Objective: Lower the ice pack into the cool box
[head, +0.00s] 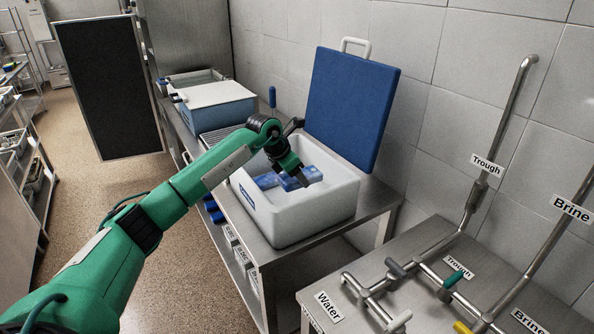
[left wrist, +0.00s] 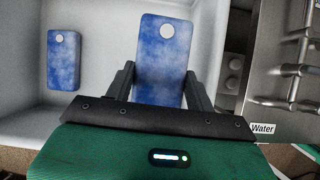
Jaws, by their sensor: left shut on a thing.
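The cool box (head: 305,222) is a white tub on a steel bench, its blue lid (head: 350,105) standing open behind it. My left gripper (head: 293,173) reaches down into its opening, and it also shows in the left wrist view (left wrist: 160,78). It is shut on a mottled blue ice pack (left wrist: 163,50) with a pale round cap, one finger on each side. Another blue ice pack (left wrist: 64,58) lies inside the box, apart from the held one. Whether the held pack touches the box floor I cannot tell. My right gripper is not in view.
A second box with a white lid (head: 215,95) stands farther back on the bench. A tiled wall is behind the open lid. Pipes and valves labelled Water, Trough and Brine (head: 571,207) stand on a steel counter at the right.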

